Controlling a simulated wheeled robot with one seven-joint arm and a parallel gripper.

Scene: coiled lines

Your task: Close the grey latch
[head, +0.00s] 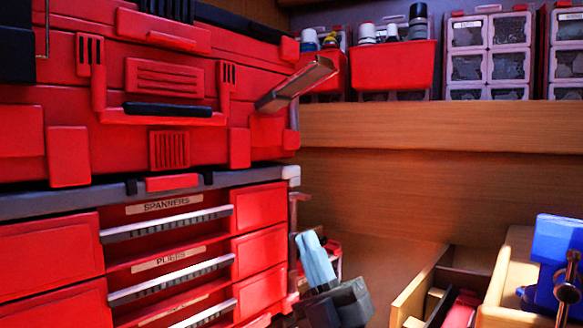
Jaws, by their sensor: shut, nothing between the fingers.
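The grey latch (297,84) is a flat grey lever on the right end of the red toolbox (165,78). It sticks out from the box, tilted up and to the right, with its free end away from the red wall. My gripper (309,240) shows low in the middle of the head view, with pale blue fingers on a dark grey body. The fingers are together and empty, pointing up. They are well below the latch in the picture and apart from it.
A red drawer cabinet (265,246) with label strips stands under the toolbox. Red bins (392,70) and small-drawer units (489,58) sit on a wooden shelf (430,115). A blue vise-like tool (557,245) and an open wooden drawer (418,288) are at lower right.

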